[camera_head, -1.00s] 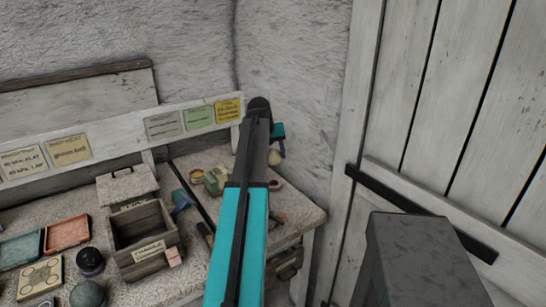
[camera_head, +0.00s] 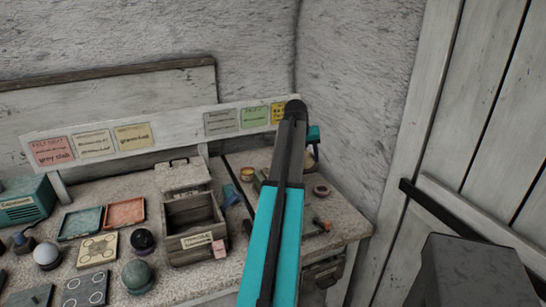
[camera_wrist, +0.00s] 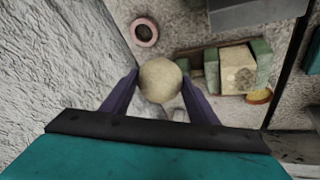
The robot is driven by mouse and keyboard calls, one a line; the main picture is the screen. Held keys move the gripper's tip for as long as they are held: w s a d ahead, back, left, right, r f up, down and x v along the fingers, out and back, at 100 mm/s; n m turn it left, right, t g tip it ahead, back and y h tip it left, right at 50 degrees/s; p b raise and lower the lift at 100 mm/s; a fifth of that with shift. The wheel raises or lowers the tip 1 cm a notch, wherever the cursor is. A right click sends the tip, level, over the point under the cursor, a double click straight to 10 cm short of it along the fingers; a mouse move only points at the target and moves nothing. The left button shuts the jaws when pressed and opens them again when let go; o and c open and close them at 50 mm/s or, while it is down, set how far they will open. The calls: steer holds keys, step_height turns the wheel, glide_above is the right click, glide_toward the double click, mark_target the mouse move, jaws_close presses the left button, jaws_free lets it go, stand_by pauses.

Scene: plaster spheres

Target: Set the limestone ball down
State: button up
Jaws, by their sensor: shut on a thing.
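In the wrist view my gripper (camera_wrist: 160,92) is shut on the limestone ball (camera_wrist: 160,80), a pale tan sphere held between two purple fingers. The ball appears to be above the bench's right end, near the wall; its exact height over the surface I cannot tell. In the head view my arm hides most of the gripper, and only a teal part of it shows past the arm's end.
The speckled bench (camera_head: 345,222) holds an open wooden box (camera_head: 195,225), an orange tray (camera_head: 125,213), a teal tray (camera_head: 80,223), a green ball (camera_head: 137,274) and a white ball (camera_head: 47,254). Near the held ball are a pink ring (camera_wrist: 144,33) and a pale block (camera_wrist: 237,70) between green pieces.

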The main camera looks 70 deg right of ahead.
steer(key=w+a+r+n+p, duration=0.1)
steer(key=w+a, duration=0.5)
steer(key=w, duration=0.4)
steer(key=w+a+r+n+t+p, duration=0.1)
steer(key=w+a+n, duration=0.1)
steer(key=w+a, duration=0.5)
steer(key=w+a+r+n+t+p, duration=0.1)
steer(key=w+a, duration=0.5)
steer(key=w, duration=0.9)
steer(key=shift+w+a+r+n, duration=0.25)
steer(key=shift+r+n, duration=0.15)
steer(key=shift+r, duration=0.1)
steer(key=w+a+r+n+t+p, duration=0.1)
steer(key=w+a+n, duration=0.1)
steer(key=w+a, duration=0.65)
steer(key=w+a+r+n+y+p, duration=0.15)
steer(key=w+a, duration=0.25)
steer(key=a, duration=1)
steer(key=w+a+r+n+t+p, duration=0.1)
steer(key=w+a+r+n, duration=0.1)
steer(key=w+a, duration=0.75)
steer(key=s+a+r+n+p, duration=0.1)
steer(key=a+n, duration=0.1)
steer(key=a, duration=1.2)
steer(key=a+r+n+t+y+p, duration=0.1)
steer(key=a+n, duration=0.1)
steer(key=a, duration=1.3)
steer(key=shift+s, duration=0.35)
steer(key=shift+d, duration=0.1)
